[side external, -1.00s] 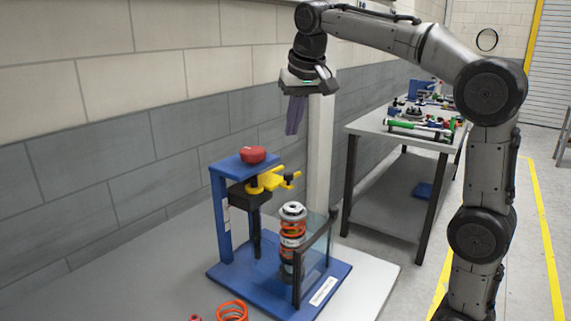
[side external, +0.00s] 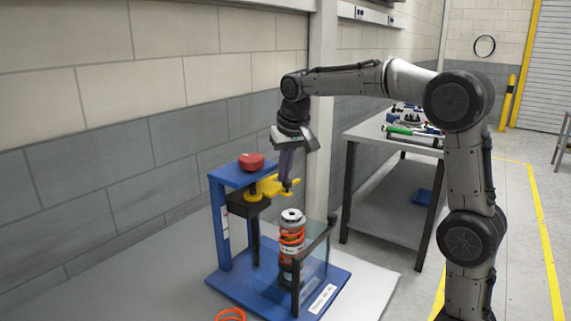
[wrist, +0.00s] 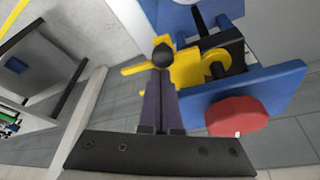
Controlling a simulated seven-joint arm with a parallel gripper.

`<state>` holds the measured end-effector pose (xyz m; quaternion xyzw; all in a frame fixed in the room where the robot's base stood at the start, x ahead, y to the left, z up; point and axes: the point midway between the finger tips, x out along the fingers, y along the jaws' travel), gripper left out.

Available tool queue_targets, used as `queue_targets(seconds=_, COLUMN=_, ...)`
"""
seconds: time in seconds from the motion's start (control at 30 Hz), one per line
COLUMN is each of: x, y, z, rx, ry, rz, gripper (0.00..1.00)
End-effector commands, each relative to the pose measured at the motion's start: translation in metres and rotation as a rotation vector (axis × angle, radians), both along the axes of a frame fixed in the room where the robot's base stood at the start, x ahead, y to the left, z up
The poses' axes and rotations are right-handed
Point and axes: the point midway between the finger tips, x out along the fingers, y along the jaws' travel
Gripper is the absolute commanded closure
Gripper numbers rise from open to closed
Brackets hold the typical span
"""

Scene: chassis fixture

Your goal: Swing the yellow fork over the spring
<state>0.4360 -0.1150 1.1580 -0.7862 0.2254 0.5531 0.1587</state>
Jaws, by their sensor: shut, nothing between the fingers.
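The yellow fork (side external: 268,187) juts from the black block on the blue fixture's upright, below its top plate. In the wrist view the yellow fork (wrist: 190,68) lies just beyond my fingertips. The orange spring (side external: 291,238) stands upright around a shock absorber with a silver top, on the blue base. The fork is up and to the left of the spring's top in the side view. My gripper (side external: 287,185) points down, shut and empty, with its tips at the fork's outer end. In the wrist view my gripper's tips (wrist: 161,68) overlap the fork; I cannot tell whether they touch.
A red knob (side external: 251,161) sits on the fixture's top plate. A clear guard with a dark frame (side external: 315,262) stands beside the spring. A loose orange ring (side external: 231,315) lies at the front. A tool bench (side external: 385,140) stands behind.

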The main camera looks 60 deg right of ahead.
Motion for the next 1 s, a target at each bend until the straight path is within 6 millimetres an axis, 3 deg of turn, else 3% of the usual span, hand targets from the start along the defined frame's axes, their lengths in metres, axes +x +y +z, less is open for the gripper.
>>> queue_targets(seconds=1.0, x=-0.0074, y=0.0061, z=-0.0001, rx=0.000, ry=0.000, rz=-0.117, gripper=1.00)
